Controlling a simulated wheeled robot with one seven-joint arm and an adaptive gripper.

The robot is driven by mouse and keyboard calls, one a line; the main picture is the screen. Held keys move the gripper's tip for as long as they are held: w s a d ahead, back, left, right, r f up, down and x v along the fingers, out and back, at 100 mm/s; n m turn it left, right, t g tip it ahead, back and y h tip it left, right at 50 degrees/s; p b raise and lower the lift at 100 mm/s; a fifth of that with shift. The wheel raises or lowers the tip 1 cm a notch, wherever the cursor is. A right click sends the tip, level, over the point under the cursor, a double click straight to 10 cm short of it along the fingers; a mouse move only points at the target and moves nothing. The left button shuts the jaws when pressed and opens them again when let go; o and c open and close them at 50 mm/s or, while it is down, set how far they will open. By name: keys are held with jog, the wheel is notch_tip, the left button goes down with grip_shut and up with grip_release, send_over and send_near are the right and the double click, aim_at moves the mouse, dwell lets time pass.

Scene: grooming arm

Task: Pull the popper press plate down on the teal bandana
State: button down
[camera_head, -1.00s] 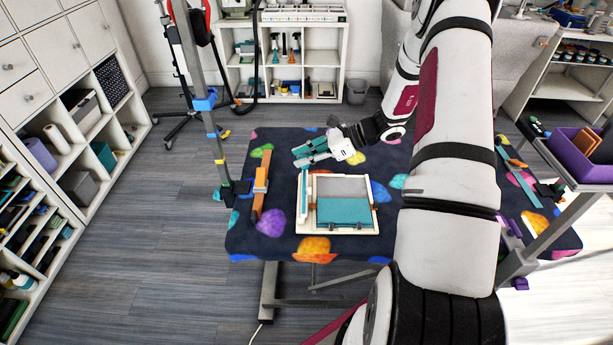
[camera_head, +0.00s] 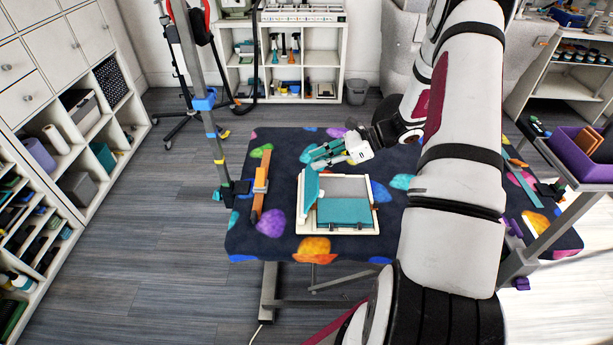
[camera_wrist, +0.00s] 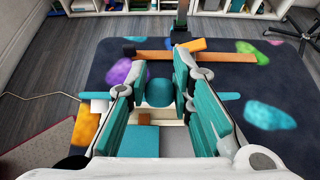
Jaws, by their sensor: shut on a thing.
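The popper press (camera_head: 369,226) is a pale frame lying on the dark table with coloured paw prints. The teal bandana (camera_head: 345,211) lies flat in its front half, beside a grey panel. The teal press plate (camera_head: 311,188) stands steeply at the frame's left side, leaning a little right. My gripper (camera_head: 322,160) has its teal fingers at the plate's upper edge. In the wrist view, the fingers (camera_wrist: 158,78) are shut on the plate, with a rounded teal part (camera_wrist: 159,92) between them. The bandana (camera_wrist: 140,141) shows below; the exact contact is partly hidden.
An orange bar (camera_head: 260,187) lies on the table left of the press. A grey post (camera_head: 213,140) stands at the table's left edge. A purple bin (camera_head: 578,155) sits on a stand at the right. My arm covers the table's right part.

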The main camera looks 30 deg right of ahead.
jog(key=shift+s+d+f+b, duration=0.3)
jog(key=shift+s+d+f, duration=0.3)
jog(key=shift+d, duration=0.2)
jog(key=shift+s+d+f+b, duration=0.25)
jog(key=shift+s+d+f, duration=0.2)
jog(key=shift+d+f, duration=0.25)
jog(key=shift+r, duration=0.1)
